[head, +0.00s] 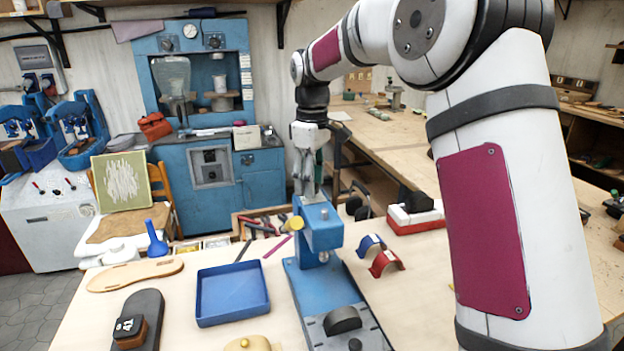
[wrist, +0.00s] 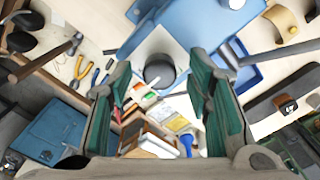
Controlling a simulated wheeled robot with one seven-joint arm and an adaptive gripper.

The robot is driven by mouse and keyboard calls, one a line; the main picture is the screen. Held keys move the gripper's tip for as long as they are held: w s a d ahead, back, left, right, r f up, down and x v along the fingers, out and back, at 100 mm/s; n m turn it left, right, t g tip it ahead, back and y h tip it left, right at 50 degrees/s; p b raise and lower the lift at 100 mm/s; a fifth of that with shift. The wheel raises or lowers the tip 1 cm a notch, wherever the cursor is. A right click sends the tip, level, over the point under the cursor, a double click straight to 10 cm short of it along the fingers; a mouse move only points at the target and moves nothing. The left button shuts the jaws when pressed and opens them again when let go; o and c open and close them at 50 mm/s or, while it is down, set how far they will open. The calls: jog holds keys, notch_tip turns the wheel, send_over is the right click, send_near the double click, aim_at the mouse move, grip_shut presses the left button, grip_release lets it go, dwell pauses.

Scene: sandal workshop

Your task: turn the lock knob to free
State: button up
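The blue press (head: 320,228) stands on the bench with a yellow round knob (head: 296,223) on the left side of its head. A round black knob (head: 355,344) sits low at the front of its base. I cannot tell for certain which knob is the lock knob. My gripper (head: 311,194) points down just above the press head. In the wrist view my gripper (wrist: 160,92) is open, its two green-padded fingers apart. A black round cap (wrist: 160,70) on the press shows between the fingers, not gripped. The yellow knob is not clear in the wrist view.
A blue tray (head: 233,293) lies left of the press, with a wooden sole (head: 135,275) beyond it. Red and blue curved pieces (head: 385,262) lie on the right. Hand tools (wrist: 82,72) lie near the press. My arm covers the right side.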

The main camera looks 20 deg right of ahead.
grip_shut()
jog(key=shift+n, duration=0.3)
jog(key=n, duration=0.3)
jog(key=shift+n, duration=0.3)
jog(key=n, duration=0.4)
jog(key=shift+p, duration=0.35)
jog(key=n, duration=0.5)
jog(key=n+p, duration=0.1)
jog(key=n, duration=0.3)
jog(key=shift+n, duration=0.3)
